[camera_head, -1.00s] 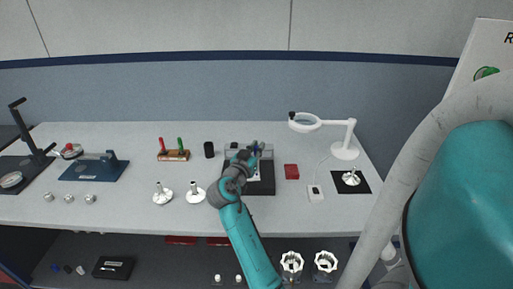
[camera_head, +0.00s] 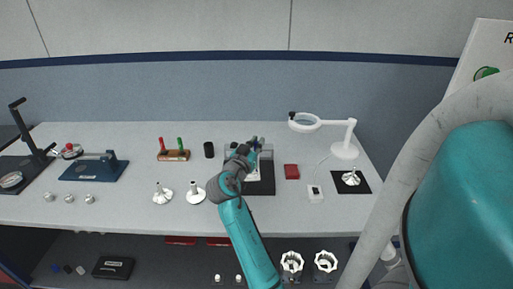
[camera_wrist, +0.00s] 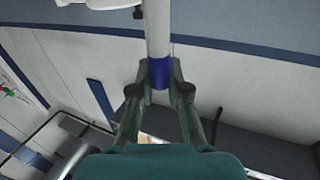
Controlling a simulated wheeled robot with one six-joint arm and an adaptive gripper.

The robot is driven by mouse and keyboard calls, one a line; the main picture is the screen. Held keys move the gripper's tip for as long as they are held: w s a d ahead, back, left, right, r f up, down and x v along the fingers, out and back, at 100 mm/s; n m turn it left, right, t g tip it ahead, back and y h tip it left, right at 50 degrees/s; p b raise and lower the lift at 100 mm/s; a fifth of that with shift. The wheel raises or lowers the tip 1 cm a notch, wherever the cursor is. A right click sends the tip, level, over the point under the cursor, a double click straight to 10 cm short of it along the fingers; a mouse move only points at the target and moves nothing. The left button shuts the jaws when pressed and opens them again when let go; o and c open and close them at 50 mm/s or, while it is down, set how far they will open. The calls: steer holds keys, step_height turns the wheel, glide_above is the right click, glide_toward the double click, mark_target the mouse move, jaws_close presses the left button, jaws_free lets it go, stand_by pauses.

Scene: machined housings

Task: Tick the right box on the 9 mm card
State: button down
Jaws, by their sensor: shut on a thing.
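In the wrist view my gripper (camera_wrist: 158,92) is shut on a pen (camera_wrist: 158,40), a pale grey rod with a blue band between the fingertips. In the head view my gripper (camera_head: 252,151) is over a black board (camera_head: 264,187) at the middle of the bench. A small white patch (camera_head: 253,176) on the board, partly behind my arm, may be the 9 mm card. Its boxes and print are too small to read. I cannot tell whether the pen touches it.
A magnifier lamp (camera_head: 344,148) is farther right. The front bench strip is mostly clear.

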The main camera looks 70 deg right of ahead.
steer(key=shift+r, duration=2.55)
steer(key=shift+w, duration=0.1)
